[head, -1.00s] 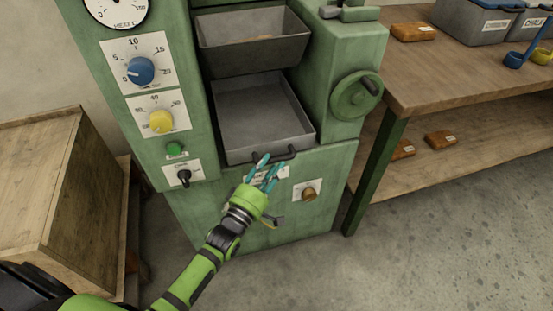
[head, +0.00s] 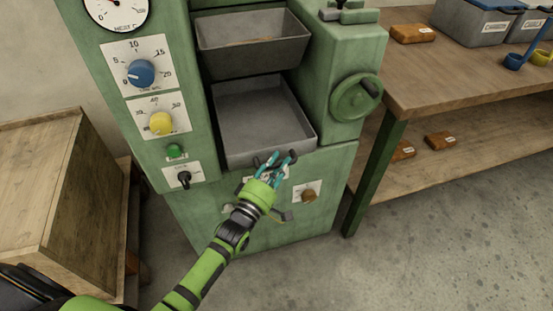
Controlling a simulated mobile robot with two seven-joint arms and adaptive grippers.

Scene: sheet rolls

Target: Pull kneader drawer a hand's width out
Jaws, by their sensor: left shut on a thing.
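The kneader drawer (head: 262,115) is a grey open metal tray in the front of the green machine (head: 342,150), below a second grey hopper tray (head: 255,45). The drawer looks empty. Its dark bar handle (head: 259,162) is at its front edge, partly hidden by my gripper. My left gripper (head: 278,160) has its teal fingers at the handle and is shut on it. My right gripper is not in view.
The machine front carries a blue knob (head: 140,72), a yellow knob (head: 160,123), a green button (head: 175,151) and a handwheel (head: 357,96). A wooden crate (head: 60,190) stands left. A wooden workbench (head: 470,80) stands right. The floor (head: 430,240) at front right is clear.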

